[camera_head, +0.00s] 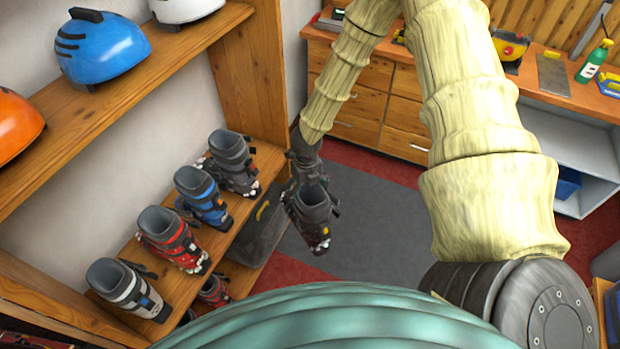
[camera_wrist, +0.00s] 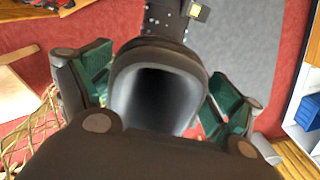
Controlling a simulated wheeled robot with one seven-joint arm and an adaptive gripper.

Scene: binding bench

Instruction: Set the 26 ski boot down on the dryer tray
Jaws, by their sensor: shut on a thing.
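A dark grey ski boot (camera_head: 312,212) hangs from my gripper (camera_head: 305,172) above the grey floor mat, apart from the shelves. In the wrist view, the gripper's green-padded fingers (camera_wrist: 160,85) stand on either side of the boot's open cuff (camera_wrist: 158,60). The boot is roughly upright with its toe towards the bottom of the head view. I cannot read a size on it. A dark grey object with a yellow mark (camera_head: 255,232) lies at the end of the boot shelf, left of the held boot. I cannot tell whether it is the dryer tray.
Several boots, grey (camera_head: 233,163), blue (camera_head: 203,198), red (camera_head: 171,239) and white (camera_head: 128,288), stand on the wooden shelf (camera_head: 226,243) at left. Helmets (camera_head: 100,45) sit above. A wooden bench with drawers (camera_head: 362,100) is behind. The grey mat (camera_head: 375,215) looks clear.

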